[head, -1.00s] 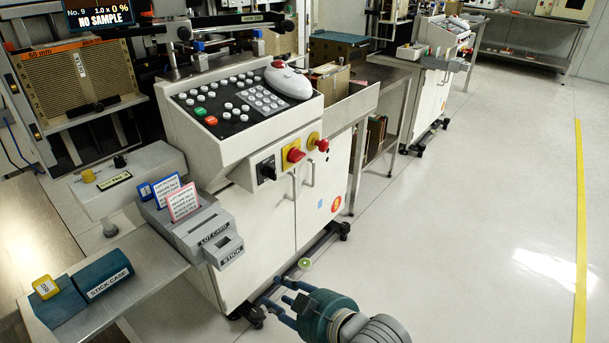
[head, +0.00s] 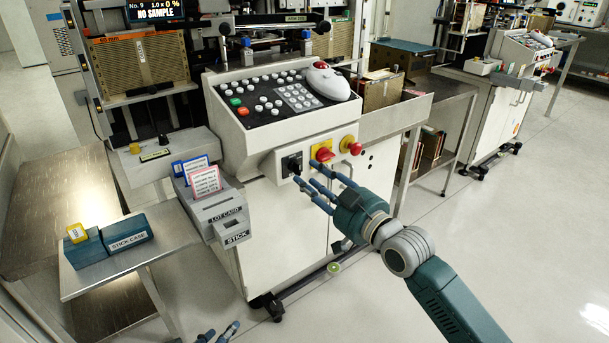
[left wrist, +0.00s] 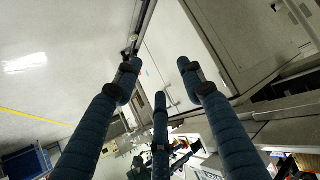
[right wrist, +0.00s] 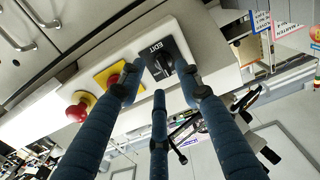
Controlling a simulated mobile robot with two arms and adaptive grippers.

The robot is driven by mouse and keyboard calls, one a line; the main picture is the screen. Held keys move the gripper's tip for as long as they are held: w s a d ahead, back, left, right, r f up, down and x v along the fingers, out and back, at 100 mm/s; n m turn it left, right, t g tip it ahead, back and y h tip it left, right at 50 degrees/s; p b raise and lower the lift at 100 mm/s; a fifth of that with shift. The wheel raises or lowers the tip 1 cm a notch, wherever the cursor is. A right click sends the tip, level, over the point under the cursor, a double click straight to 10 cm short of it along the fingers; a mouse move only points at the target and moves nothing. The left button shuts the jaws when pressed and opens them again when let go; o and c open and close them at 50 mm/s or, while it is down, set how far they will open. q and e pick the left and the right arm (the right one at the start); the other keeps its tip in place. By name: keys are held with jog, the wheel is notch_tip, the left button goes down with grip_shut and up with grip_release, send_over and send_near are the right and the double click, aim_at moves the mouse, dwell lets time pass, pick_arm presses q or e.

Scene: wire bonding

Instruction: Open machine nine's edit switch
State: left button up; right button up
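Machine nine's edit switch is a black rotary knob on a square black plate (head: 292,164) on the console's white front panel. In the right wrist view the plate reads EDIT and the black knob (right wrist: 166,62) is between the fingertips' directions. My right gripper (head: 315,182) is open and empty, its blue fingertips just in front of and slightly below the switch; contact cannot be told. The right wrist view shows its fingers (right wrist: 160,82) spread. My left gripper (head: 219,333) is low at the bottom edge; its fingers (left wrist: 158,80) are spread and empty in the left wrist view. The screen (head: 154,10) reads No. 9.
Right of the switch are a red knob on yellow (head: 322,152) and a red button (head: 351,146). A grey lot card holder (head: 222,206) with cards sticks out at left. A stick case (head: 127,233) lies on the side table. Floor to the right is clear.

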aim_at(296, 168)
pick_arm(q)
jog(key=shift+w+d+r+t+h+b, duration=0.15)
jog(key=shift+w+d+r+t, duration=0.1)
jog(key=shift+w+r+t, duration=0.35)
jog(key=shift+w+d+r+t+h+b, duration=0.1)
jog(key=shift+w+d+r+t+h, duration=0.15)
jog(key=shift+w+r, duration=0.4)
jog(key=shift+w+d+r+t+h+b, duration=0.1)
jog(key=shift+w+d+r+t, duration=0.25)
jog(key=shift+r, duration=0.5)
pick_arm(e)
jog(key=shift+x, duration=1.9)
pick_arm(q)
jog(key=shift+a, duration=0.1)
pick_arm(e)
grip_shut()
